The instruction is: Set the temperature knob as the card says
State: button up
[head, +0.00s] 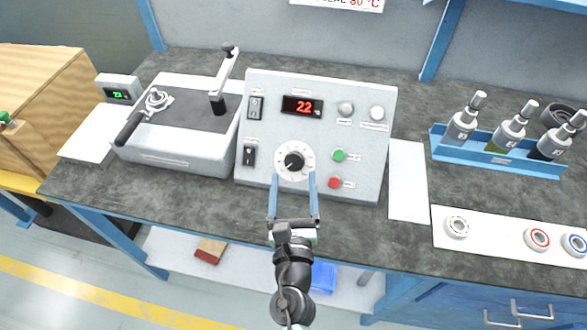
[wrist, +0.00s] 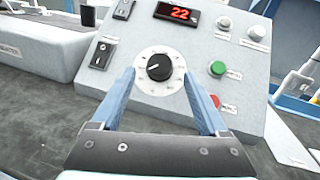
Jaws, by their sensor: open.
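The temperature knob (head: 294,161) is black with a light pointer line, on a round white dial on the sloped front of the grey control box (head: 360,100). In the wrist view the knob (wrist: 159,67) lies ahead between my fingers, its pointer towards the left. My gripper (head: 293,178) is open in front of the dial, one blue finger on each side of its lower part. I cannot tell whether it touches the panel. The red display (head: 303,106) reads 22. The card (head: 338,4) on the back wall is cut off at the top; "80 °C" shows on it.
Rocker switches (head: 249,155), a green button (head: 339,155) and a red button (head: 334,183) sit near the dial. A grey machine with a lever (head: 180,155) stands left. A blue bottle rack (head: 500,163) and a white strip with rings (head: 500,236) are right.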

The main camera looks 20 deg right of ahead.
aim_at(294, 166)
jog(key=shift+x, duration=1.5)
grip_shut()
